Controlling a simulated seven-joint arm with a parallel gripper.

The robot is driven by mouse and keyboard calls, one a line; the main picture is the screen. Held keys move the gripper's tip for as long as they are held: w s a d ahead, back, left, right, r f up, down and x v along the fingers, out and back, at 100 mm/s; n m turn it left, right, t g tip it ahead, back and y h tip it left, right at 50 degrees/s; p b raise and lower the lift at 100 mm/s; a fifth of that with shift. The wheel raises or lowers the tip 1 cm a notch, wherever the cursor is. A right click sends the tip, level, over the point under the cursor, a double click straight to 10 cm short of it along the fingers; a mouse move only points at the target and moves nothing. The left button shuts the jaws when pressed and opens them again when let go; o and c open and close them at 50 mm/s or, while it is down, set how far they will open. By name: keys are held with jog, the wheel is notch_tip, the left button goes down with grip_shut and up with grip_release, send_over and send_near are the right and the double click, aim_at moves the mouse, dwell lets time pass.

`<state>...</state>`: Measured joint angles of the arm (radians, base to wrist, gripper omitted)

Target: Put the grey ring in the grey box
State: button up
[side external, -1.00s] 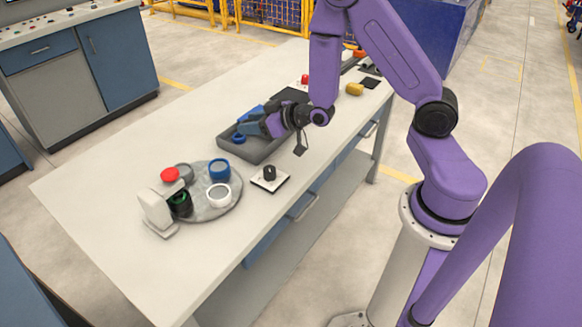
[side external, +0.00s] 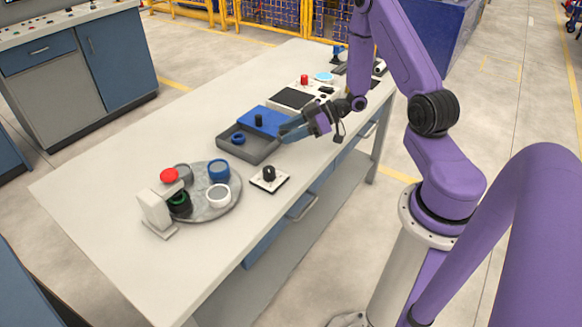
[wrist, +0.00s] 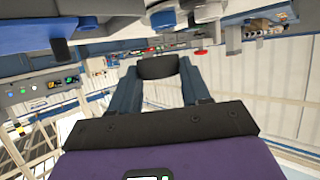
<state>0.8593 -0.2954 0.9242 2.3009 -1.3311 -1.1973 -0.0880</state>
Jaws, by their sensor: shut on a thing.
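The grey box (side external: 248,150) is an open tray mid-table with a small blue ring (side external: 237,138) inside. A grey ring (side external: 183,173) stands on the round grey plate (side external: 210,212), partly hidden behind a red-topped white stand. My gripper (side external: 287,130) is above the table, just right of the grey box and beside a blue box (side external: 268,116) with a black knob. In the wrist view, my gripper (wrist: 158,85) is shut on a dark piece (wrist: 158,67) between its fingers. I cannot tell whether it is a ring; the side view does not show it clearly.
The plate also holds a blue ring (side external: 219,171), a white ring (side external: 218,195) and a dark green ring (side external: 180,204). The red-topped white stand (side external: 158,208) is at its left. A black knob on a white base (side external: 269,178) sits nearby. The table's near left is clear.

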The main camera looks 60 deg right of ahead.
aim_at(297, 166)
jog(key=shift+s+d+f+n+g, duration=0.1)
jog(key=shift+s+d+n+g, duration=0.1)
jog(key=shift+s, duration=0.2)
jog(key=shift+s+d+f+n+g, duration=0.1)
jog(key=shift+s+d, duration=0.05)
jog(key=shift+s, duration=0.2)
jog(key=shift+f, duration=4.8)
jog(key=shift+f, duration=0.1)
jog(key=o, duration=1)
jog(key=shift+d, duration=0.1)
